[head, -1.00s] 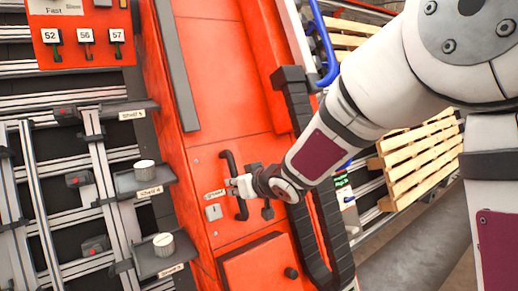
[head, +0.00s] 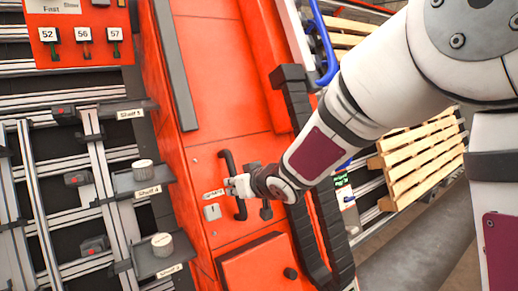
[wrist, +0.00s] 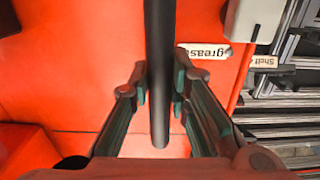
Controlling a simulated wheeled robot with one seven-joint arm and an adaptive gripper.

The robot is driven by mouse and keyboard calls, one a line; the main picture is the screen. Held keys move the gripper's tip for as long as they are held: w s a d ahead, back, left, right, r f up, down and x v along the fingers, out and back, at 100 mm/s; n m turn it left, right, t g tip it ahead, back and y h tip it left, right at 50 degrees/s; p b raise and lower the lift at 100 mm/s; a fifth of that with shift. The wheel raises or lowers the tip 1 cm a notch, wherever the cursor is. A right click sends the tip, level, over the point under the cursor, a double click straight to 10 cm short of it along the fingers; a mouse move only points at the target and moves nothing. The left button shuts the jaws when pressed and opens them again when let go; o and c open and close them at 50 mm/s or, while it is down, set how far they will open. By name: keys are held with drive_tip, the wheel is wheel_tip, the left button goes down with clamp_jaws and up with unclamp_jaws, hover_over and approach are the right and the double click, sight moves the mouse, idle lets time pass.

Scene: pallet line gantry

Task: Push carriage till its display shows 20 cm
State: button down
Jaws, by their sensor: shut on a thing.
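The orange carriage (head: 215,80) fills the middle of the head view. A black bar handle (head: 228,160) stands on its lower front. My gripper (head: 238,186) is at the handle's middle in the head view. In the wrist view the dark handle (wrist: 159,60) runs between the two fingers of my gripper (wrist: 160,92), which are shut on it. A small dark display (head: 341,181) with green marks is partly visible behind my arm on the right. Its reading is too small to make out.
A rack with small shelves (head: 160,264) bearing white round pieces (head: 162,244) stands left of the carriage. A red panel with number tags (head: 80,15) is at upper left. A black cable chain (head: 306,230) and wooden pallets (head: 425,160) lie to the right.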

drive_tip(key=shift+s+a, duration=0.55)
drive_tip(key=shift+a, duration=0.35)
drive_tip(key=shift+s+a, duration=0.2)
drive_tip(key=shift+a, duration=0.05)
drive_tip(key=shift+w+d, duration=0.3)
drive_tip(key=shift+d, duration=0.25)
drive_tip(key=c, duration=1.1)
unclamp_jaws()
drive_tip(key=shift+o, duration=0.3)
drive_tip(key=shift+a, duration=0.2)
drive_tip(key=shift+s, duration=0.1)
drive_tip(key=shift+s, duration=0.1)
drive_tip(key=p+v, duration=0.6)
drive_tip(key=v, duration=0.4)
